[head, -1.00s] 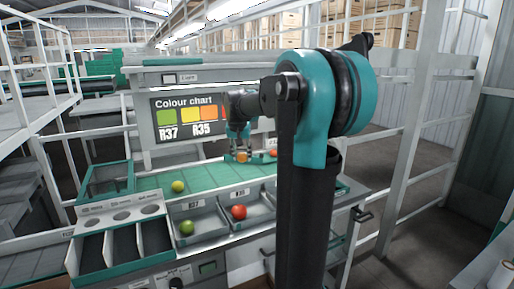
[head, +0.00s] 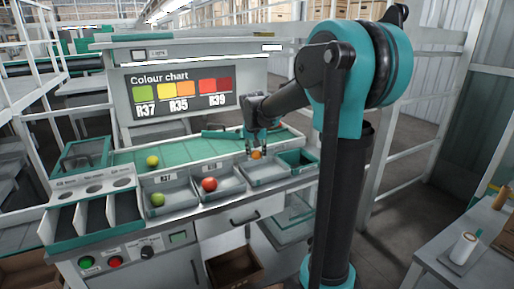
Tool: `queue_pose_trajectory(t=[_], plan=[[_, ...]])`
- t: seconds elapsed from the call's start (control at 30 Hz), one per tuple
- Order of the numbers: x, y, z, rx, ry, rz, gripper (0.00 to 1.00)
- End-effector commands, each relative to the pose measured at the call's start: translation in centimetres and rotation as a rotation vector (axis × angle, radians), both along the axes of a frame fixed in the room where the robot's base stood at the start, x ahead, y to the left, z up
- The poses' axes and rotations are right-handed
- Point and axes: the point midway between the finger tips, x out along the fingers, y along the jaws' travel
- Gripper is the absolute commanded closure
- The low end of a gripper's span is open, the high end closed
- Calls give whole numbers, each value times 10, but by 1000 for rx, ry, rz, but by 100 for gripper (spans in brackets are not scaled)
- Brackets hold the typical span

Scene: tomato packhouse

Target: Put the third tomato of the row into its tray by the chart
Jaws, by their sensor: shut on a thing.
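My gripper (head: 257,152) is shut on an orange tomato (head: 256,156) and holds it over the back part of the third grey tray (head: 268,183), which looks empty. A yellow-green tomato (head: 152,161) lies on the green belt (head: 182,155). A green tomato (head: 157,199) is in the left tray (head: 173,205), which has a label that reads R37. A red tomato (head: 209,184) is in the middle tray (head: 232,188). The colour chart (head: 180,92) stands behind, with green, yellow, orange and red patches over R37, R35 and R39.
A teal-rimmed bin (head: 298,160) stands right of the third tray. A sorter with dark slots (head: 96,218) is at the left. A side table (head: 455,255) with a white roll is at the right.

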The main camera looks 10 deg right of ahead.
Motion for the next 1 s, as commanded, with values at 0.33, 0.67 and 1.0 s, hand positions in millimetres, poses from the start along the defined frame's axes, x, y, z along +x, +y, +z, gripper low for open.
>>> queue_pose_trajectory(t=[0.33, 0.67, 1.0], plan=[[0, 0, -38, 0, 0, 0, 78], [0, 0, -67, 0, 0, -1, 78], [0, 0, -74, 0, 0, 0, 78]])
